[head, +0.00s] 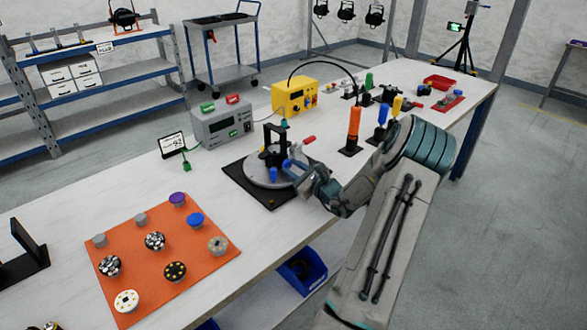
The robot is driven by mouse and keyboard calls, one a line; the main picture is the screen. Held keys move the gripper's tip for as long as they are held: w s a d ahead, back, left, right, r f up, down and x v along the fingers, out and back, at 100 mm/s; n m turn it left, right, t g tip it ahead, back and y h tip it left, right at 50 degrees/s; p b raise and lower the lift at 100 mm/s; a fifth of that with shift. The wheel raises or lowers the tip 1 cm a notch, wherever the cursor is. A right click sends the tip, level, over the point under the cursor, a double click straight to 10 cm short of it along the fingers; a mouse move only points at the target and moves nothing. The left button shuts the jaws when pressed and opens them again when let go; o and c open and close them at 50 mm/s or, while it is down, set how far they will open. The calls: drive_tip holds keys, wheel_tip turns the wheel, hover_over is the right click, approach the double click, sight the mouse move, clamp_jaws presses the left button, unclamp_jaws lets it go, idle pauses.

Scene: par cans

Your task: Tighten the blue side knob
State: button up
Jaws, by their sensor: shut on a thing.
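A black bracket fixture (274,140) stands upright on a round grey plate (257,178), which sits on a black square mat (236,176). A blue side knob (287,164) shows at the fixture's right side. My gripper (292,168) reaches in from the right and is shut on this knob; its fingers partly cover it. Another small blue part (273,175) shows low on the front of the fixture. A red handle (308,140) sticks out behind, to the right. The knob's threads and its seating cannot be seen.
A grey meter box (222,124) and a yellow box (295,98) stand behind the fixture. An orange-handled tool (353,125) stands upright near my arm, with blue and yellow ones beyond. An orange mat (145,220) with several lamp parts lies at front left.

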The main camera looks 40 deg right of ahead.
drive_tip(key=m+p, duration=0.3)
drive_tip(key=m, duration=0.1)
drive_tip(key=shift+r, duration=0.2)
drive_tip(key=shift+f+m+p, duration=0.15)
drive_tip(key=shift+m+p, duration=1.55)
drive_tip(key=shift+m, duration=0.7)
drive_tip(key=o, duration=0.7)
drive_tip(key=shift+s, duration=0.1)
drive_tip(key=s, duration=0.9)
drive_tip(key=s+d+b, duration=0.1)
drive_tip(key=s, duration=0.3)
drive_tip(key=shift+s, duration=0.35)
